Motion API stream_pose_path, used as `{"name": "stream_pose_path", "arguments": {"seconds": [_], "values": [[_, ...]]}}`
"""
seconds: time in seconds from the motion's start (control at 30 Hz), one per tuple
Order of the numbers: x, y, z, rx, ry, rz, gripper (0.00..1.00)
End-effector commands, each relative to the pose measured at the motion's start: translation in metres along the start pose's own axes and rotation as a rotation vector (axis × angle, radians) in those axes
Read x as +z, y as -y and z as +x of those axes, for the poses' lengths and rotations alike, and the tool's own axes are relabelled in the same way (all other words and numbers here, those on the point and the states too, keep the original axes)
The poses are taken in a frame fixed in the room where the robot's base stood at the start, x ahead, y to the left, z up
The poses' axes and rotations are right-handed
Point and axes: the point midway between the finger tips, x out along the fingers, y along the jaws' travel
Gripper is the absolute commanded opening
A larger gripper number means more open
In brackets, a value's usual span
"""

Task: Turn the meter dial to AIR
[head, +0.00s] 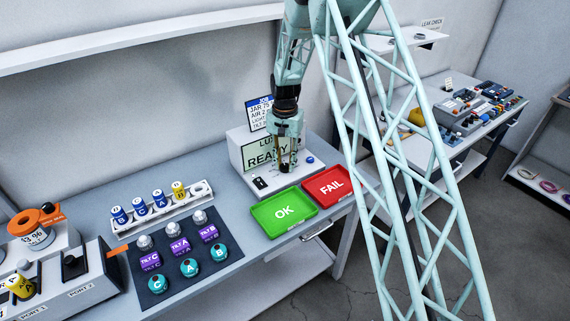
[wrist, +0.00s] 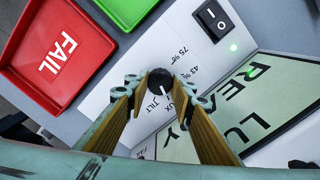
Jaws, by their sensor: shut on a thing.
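The meter (head: 240,160) is a light box at the back of the bench, with a pale green display (head: 258,155) reading LUX and READY. Its dial (wrist: 159,80) is a round black knob with a white pointer mark. In the wrist view the mark appears to point toward the partly hidden LUX label, with TILT beside it. No AIR label is readable there. My gripper (head: 286,167) reaches down over the meter's front. In the wrist view my gripper (wrist: 162,86) has a finger on each side of the dial and is shut on it.
A green OK tray (head: 284,212) and a red FAIL tray (head: 327,186) lie in front of the meter. A black rocker switch (wrist: 211,18) with a green light sits near the dial. A dark mat (head: 205,260) with several sensors and a white rack (head: 122,233) of cylinders stand left.

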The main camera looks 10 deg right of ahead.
Motion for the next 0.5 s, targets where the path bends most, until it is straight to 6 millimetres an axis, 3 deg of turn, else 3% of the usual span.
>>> {"name": "stream_pose_path", "arguments": {"seconds": [0.5], "values": [[-0.0001, 0.0000, 0.0006, 0.000, 0.000, -0.237, 0.12]]}}
